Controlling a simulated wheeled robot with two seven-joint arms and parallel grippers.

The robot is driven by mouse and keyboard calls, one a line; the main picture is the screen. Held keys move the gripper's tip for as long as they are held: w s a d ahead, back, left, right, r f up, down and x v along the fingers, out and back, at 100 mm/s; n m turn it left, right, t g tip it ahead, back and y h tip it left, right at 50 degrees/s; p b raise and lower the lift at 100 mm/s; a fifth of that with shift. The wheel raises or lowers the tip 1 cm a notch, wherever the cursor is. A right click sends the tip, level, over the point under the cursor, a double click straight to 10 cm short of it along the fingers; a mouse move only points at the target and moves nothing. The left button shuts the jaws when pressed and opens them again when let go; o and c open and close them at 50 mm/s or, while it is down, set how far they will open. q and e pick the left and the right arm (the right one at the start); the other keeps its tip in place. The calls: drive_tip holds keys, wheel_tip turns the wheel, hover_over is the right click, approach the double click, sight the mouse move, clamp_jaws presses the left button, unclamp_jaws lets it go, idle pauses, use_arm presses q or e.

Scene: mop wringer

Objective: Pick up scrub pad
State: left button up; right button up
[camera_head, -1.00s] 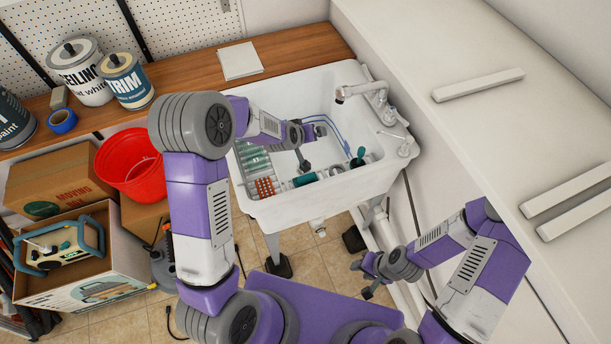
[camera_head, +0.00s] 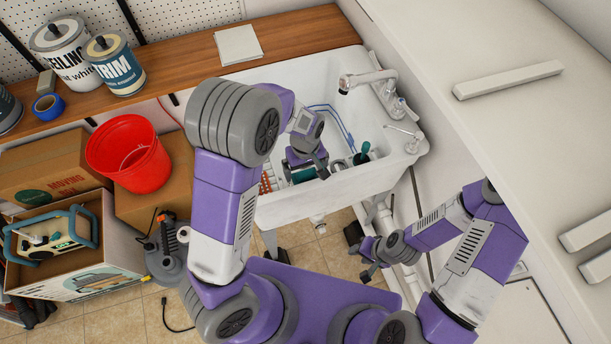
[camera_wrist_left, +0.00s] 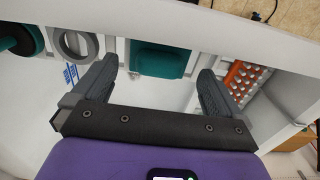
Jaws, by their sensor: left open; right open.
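The scrub pad is most likely the teal block (camera_wrist_left: 160,60) in the left wrist view, lying by the sink's wall between my open fingers. In the head view a bit of teal (camera_head: 303,175) shows below my left gripper (camera_head: 312,165). My left gripper is also in the left wrist view (camera_wrist_left: 158,72), open and empty, its fingers on either side of the teal block in the picture. Whether they touch it, I cannot tell. My right gripper (camera_head: 368,273) is open and empty, low in front of the sink.
The white sink (camera_head: 385,165) has a faucet (camera_head: 368,80) on its right side. An orange perforated piece (camera_wrist_left: 243,78), a grey ring (camera_wrist_left: 75,45) and a dark-and-teal round item (camera_wrist_left: 22,40) lie near the teal block. A red bucket (camera_head: 128,155) stands left of the sink.

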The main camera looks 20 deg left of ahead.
sight(306, 173)
use_arm(q)
drive_tip(key=shift+f, duration=1.45)
drive_tip(key=c, duration=0.9)
drive_tip(key=shift+o, duration=0.2)
drive_tip(key=shift+r, duration=0.15)
wheel_tip(306, 173, up, 10)
drive_tip(key=shift+f+p, duration=0.1)
drive_tip(key=shift+p, duration=0.6)
drive_tip(key=o, duration=0.4)
drive_tip(key=c, duration=0.5)
